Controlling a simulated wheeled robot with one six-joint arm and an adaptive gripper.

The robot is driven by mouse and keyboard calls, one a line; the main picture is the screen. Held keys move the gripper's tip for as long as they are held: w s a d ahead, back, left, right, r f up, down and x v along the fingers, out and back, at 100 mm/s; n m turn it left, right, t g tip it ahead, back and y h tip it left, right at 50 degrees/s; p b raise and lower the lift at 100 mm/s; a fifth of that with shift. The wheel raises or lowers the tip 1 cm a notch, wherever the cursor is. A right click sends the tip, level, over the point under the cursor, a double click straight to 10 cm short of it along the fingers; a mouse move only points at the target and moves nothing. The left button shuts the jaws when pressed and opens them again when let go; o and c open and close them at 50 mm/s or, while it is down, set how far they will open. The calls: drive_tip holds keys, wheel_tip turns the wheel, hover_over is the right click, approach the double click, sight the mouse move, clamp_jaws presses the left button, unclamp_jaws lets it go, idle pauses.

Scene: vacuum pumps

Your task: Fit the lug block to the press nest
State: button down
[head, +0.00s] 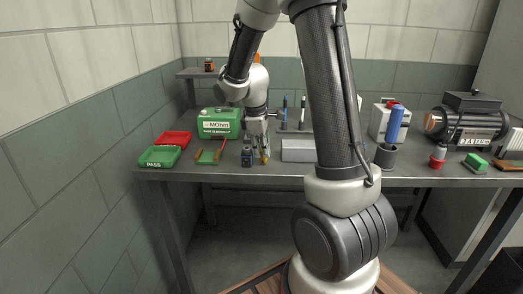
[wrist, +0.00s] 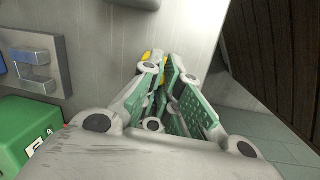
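My gripper (head: 262,146) points down over the table near its front edge, left of the middle. In the wrist view its green-padded fingers (wrist: 160,70) lie close together at the tips. A small yellow piece (head: 264,157) is right at or under the fingertips; it also shows in the wrist view (wrist: 147,56), with something dark blue by it. I cannot tell if it is gripped or if it is the lug block. A small dark block with blue (head: 246,156) stands just left of the gripper. A grey plate with a U-shaped bracket (wrist: 33,68) is at the wrist view's left; I cannot tell which is the press nest.
A green MOhm box (head: 218,123), red tray (head: 173,139) and green PASS tray (head: 160,156) are to the left. A dark cup (head: 385,155) with a blue bottle and a pump (head: 468,120) are farther right.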

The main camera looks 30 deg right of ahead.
drive_tip(key=shift+f, duration=0.15)
drive_tip(key=c, duration=1.6)
unclamp_jaws()
drive_tip(key=shift+c, duration=0.2)
